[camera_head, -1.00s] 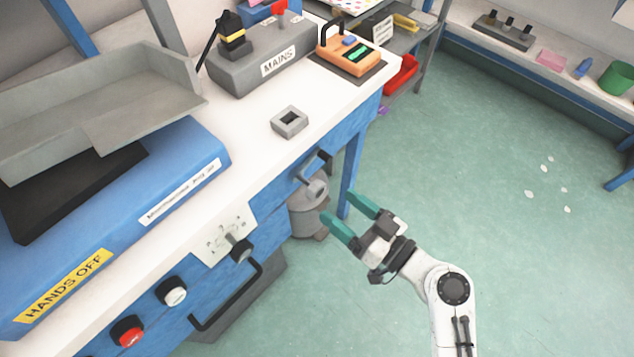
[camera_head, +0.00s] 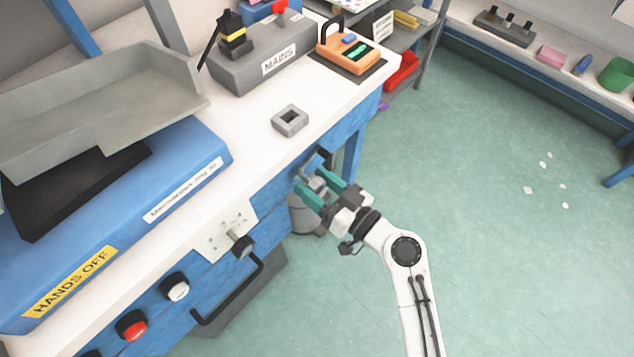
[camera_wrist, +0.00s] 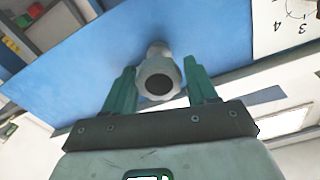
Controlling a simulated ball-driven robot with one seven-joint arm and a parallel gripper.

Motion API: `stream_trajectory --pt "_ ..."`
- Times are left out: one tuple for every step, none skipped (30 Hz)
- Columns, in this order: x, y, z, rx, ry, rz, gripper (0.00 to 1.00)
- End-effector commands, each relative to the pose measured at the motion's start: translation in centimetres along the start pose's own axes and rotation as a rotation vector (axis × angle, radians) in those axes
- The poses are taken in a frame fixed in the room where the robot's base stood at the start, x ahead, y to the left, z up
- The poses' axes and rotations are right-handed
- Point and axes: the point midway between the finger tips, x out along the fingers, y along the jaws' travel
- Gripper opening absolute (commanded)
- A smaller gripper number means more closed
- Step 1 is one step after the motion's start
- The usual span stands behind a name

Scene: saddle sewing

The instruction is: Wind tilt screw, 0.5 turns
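The tilt screw appears as a round, scalloped grey knob with a dark centre (camera_wrist: 160,84), sticking out of the blue front panel on a pale shaft. My gripper (camera_wrist: 160,70) is open, with one teal finger on each side of the knob. A narrow gap seems to show at each side in the wrist view, but I cannot tell whether either finger touches it. In the head view, my gripper (camera_head: 311,181) is at the right end of the bench front, and its fingers partly hide the knob.
A dial plate (camera_head: 226,230) with a black knob (camera_head: 242,246) lies left of my gripper, above a black bar handle (camera_head: 232,298). White (camera_head: 175,287) and red (camera_head: 132,326) buttons are farther left. A grey canister (camera_head: 303,215) stands below.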

Motion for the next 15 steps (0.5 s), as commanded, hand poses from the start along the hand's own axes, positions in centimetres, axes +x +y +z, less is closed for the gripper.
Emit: stream_trajectory --pt "-0.02 0.01 0.00 0.000 0.000 0.000 0.52" --pt "-0.02 0.01 0.00 0.000 0.000 0.000 0.49" --pt "-0.02 0.01 -0.01 0.000 0.000 0.000 0.45" --pt "-0.02 0.01 -0.01 0.000 0.000 0.000 0.43" --pt "-0.02 0.01 -0.01 0.000 0.000 0.000 0.40" --pt "-0.02 0.01 -0.01 0.000 0.000 0.000 0.36" --pt "-0.03 0.01 -0.01 0.000 0.000 0.000 0.33" --pt "-0.03 0.01 -0.01 0.000 0.000 0.000 0.30" --pt "-0.03 0.01 -0.01 0.000 0.000 0.000 0.26" --pt "-0.03 0.01 -0.01 0.000 0.000 0.000 0.23" --pt "-0.03 0.02 -0.01 0.000 0.000 0.000 0.21" --pt "-0.03 0.02 -0.01 0.000 0.000 0.000 0.20" --pt "-0.03 0.02 0.02 -0.001 0.000 0.000 0.20" --pt "-0.03 0.03 0.07 -0.004 0.000 0.000 0.19" --pt "-0.02 0.04 0.16 -0.010 0.001 0.000 0.19"
